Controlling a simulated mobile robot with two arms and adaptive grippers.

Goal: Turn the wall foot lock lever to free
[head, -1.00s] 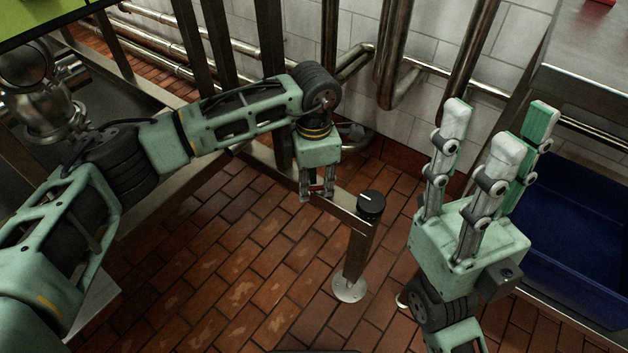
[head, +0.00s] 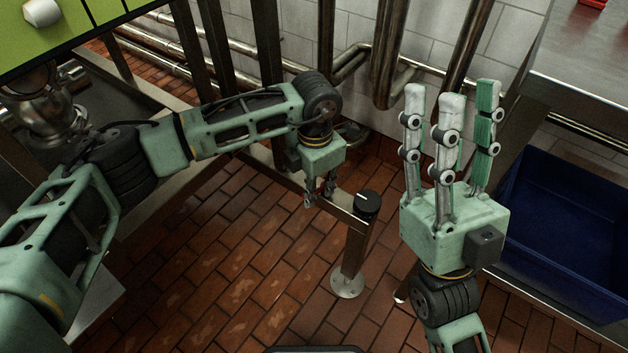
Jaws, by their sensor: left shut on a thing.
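My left gripper (head: 320,195) points down at the metal rail, just left of the short post. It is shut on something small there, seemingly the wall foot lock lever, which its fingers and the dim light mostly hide. A black round knob (head: 367,203) with a white line on its top sits on the post, right of the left gripper and apart from it. My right gripper (head: 451,98) is raised at the right with its fingers pointing up, spread and empty.
The post (head: 352,258) stands on a round floor plate. A blue bin (head: 565,215) is under the steel counter (head: 590,65) at right. Steel pipes (head: 390,65) run along the tiled wall. Brick floor (head: 240,260) is clear in front. A green panel (head: 85,35) is at upper left.

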